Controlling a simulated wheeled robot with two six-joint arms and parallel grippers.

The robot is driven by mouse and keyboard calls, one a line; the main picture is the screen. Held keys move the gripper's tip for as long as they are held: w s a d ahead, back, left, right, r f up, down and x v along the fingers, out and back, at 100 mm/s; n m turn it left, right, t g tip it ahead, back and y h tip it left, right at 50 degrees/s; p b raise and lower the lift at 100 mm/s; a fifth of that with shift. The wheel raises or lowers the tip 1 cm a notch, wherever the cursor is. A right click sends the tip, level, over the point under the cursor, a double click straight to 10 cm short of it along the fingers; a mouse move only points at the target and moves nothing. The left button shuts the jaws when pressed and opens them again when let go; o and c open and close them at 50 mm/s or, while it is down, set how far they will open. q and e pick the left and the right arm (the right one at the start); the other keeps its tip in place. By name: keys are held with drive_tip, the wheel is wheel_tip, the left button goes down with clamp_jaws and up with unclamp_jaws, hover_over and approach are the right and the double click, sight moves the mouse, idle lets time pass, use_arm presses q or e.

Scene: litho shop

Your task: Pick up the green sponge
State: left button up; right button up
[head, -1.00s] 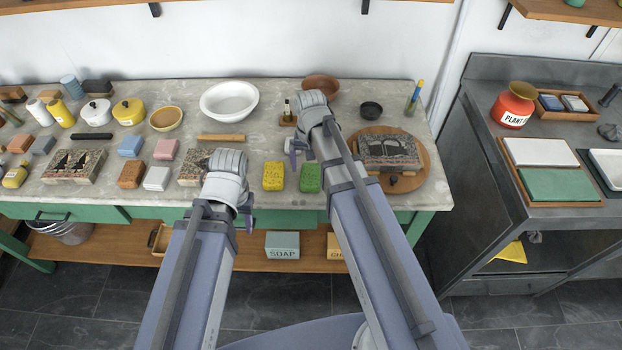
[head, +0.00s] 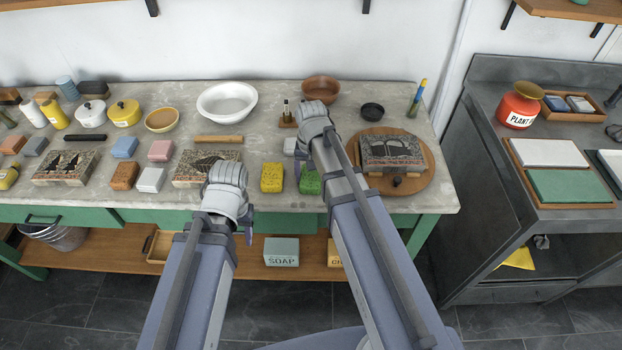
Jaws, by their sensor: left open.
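The green sponge (head: 309,182) lies on the grey stone worktop, just right of a yellow sponge (head: 272,177). My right arm passes over its right side and hides part of it. My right gripper (head: 299,158) is mostly hidden behind its own wrist, just beyond the green sponge in the picture; its jaws cannot be made out. My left gripper (head: 249,229) shows only in part beside its wrist, in front of the worktop edge and left of the green sponge. It is open and apart from the sponge.
A round wooden board (head: 425,176) with a carved block stands to the right. A white bowl (head: 227,101) and a brown bowl (head: 321,88) are behind. Carved blocks and small coloured blocks crowd the left.

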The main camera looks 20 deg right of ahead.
sight(311, 175)
drive_tip(key=c, duration=0.7)
wheel_tip(311, 175, up, 10)
drive_tip(key=p, duration=1)
drive_tip(key=o, duration=0.8)
drive_tip(key=shift+c, duration=0.2)
drive_tip(key=c, duration=0.6)
